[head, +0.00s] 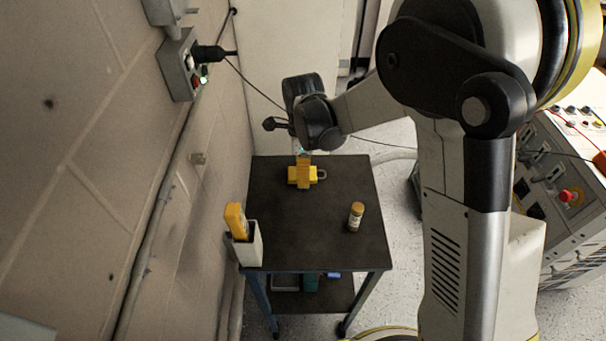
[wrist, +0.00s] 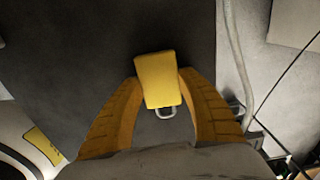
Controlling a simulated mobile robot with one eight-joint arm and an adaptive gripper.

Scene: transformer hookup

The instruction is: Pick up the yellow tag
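The yellow tag (head: 313,176) is a small yellow block with a grey metal loop. It lies near the far end of the dark cart top, loop to the right in the head view. My gripper (head: 303,181) points down over it, one orange finger crossing in front of the tag. In the wrist view the tag (wrist: 158,80) sits between the two fingertips of my gripper (wrist: 160,80), slightly turned, loop toward the palm. The fingertips reach both its sides with no clear gap. I cannot tell whether they press on it or whether it is off the surface.
On the cart top (head: 290,225), a yellow-orange handheld device (head: 236,220) stands in a white holder (head: 248,248) at the near left. A small orange-capped cylinder (head: 355,217) stands at the right. The wall is close on the left; a control panel (head: 560,190) is at the right.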

